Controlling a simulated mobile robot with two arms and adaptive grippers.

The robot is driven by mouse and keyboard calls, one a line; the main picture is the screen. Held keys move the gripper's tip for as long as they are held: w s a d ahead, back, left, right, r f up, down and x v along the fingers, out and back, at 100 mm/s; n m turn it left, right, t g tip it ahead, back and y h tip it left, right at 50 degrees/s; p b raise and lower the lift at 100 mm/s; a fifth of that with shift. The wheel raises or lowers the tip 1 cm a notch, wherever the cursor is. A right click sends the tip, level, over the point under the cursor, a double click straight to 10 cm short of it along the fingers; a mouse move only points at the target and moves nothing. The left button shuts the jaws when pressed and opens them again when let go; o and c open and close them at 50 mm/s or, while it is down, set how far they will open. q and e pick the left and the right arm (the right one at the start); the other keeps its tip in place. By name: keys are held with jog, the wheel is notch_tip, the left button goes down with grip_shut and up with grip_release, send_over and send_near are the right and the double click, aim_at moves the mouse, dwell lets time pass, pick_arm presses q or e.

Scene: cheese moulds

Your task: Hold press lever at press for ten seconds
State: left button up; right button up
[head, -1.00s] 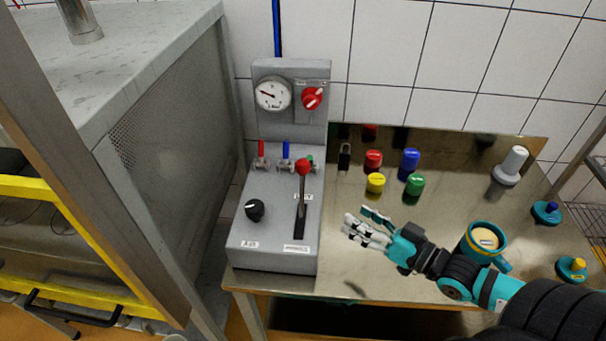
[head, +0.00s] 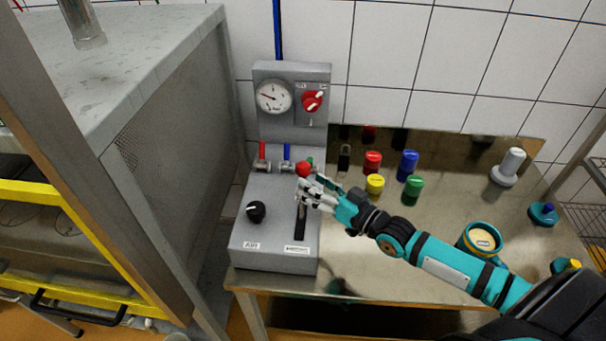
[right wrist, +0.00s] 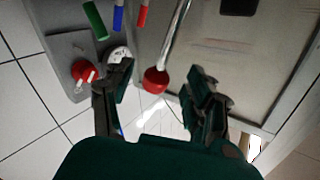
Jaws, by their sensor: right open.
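The press lever (head: 303,169) has a red ball knob on a metal rod and rises from a dark slot in the grey press box (head: 272,257). In the right wrist view the lever's red knob (right wrist: 155,80) sits between my open fingers, apart from both. My right gripper (head: 312,190) is open at the lever, just below the knob in the head view, and hides part of the rod. It also shows in the right wrist view (right wrist: 160,95). My left gripper is not in view.
A gauge (head: 273,97) and a red selector knob (head: 312,101) are on the upright panel. A black knob (head: 255,211) is left of the slot. Several coloured caps stand right of the press, with a teal mould (head: 480,238) beyond my arm.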

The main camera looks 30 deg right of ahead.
jog(key=x, duration=0.4)
jog(key=shift+c, duration=0.4)
grip_shut()
